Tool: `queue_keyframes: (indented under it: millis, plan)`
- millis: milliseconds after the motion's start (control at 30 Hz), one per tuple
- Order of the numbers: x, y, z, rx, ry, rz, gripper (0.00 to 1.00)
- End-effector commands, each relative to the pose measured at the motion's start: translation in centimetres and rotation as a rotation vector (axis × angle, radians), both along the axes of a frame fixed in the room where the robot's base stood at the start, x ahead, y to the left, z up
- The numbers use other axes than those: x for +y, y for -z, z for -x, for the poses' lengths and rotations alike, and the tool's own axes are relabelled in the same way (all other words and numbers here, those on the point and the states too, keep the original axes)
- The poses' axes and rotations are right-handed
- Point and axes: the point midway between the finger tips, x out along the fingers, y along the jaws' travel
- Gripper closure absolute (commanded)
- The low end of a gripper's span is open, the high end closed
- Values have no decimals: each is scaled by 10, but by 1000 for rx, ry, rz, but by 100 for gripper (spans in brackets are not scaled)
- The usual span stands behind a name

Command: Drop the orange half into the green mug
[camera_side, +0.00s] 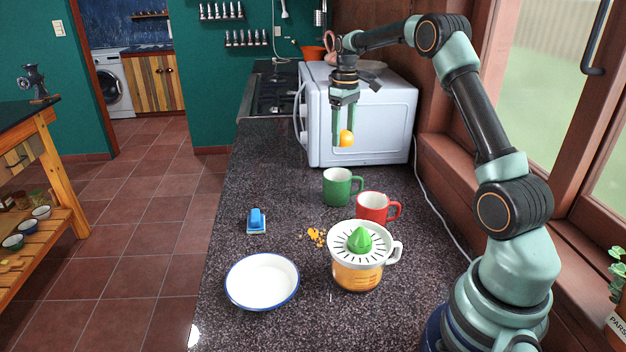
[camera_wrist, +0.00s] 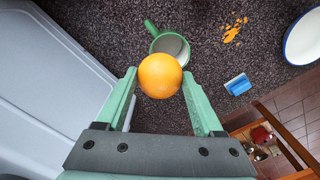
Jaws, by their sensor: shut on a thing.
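The orange half (camera_side: 346,139) is held between the fingertips of my gripper (camera_side: 344,140), in the air above the counter. In the wrist view the orange half (camera_wrist: 160,75) sits between the two green fingers of my gripper (camera_wrist: 160,78). The green mug (camera_side: 338,187) stands upright on the counter, lower in the side view than the orange half. In the wrist view the green mug (camera_wrist: 170,44) lies just beyond the orange half, which covers part of its opening. The mug's handle points up and left there.
A red mug (camera_side: 372,208) stands close to the green mug. A juicer (camera_side: 358,258), a white bowl (camera_side: 262,281), a blue sponge or brush (camera_side: 256,220) and orange scraps (camera_side: 316,237) are on the counter. A white microwave (camera_side: 360,115) stands behind my gripper.

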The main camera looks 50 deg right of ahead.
Motion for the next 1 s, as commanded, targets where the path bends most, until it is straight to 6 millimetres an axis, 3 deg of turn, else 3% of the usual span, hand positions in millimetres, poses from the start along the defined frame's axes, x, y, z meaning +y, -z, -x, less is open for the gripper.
queue_keyframes:
  millis: [333,767,800,833,867,1000]
  plan:
    - [1,36,0,1,0,-1,88]
    - [1,43,0,0,1,0,88]
    - [1,43,0,0,1,0,16]
    - [1,43,0,0,1,0,5]
    - [1,43,0,0,1,0,0]
    - [1,42,0,0,1,0,0]
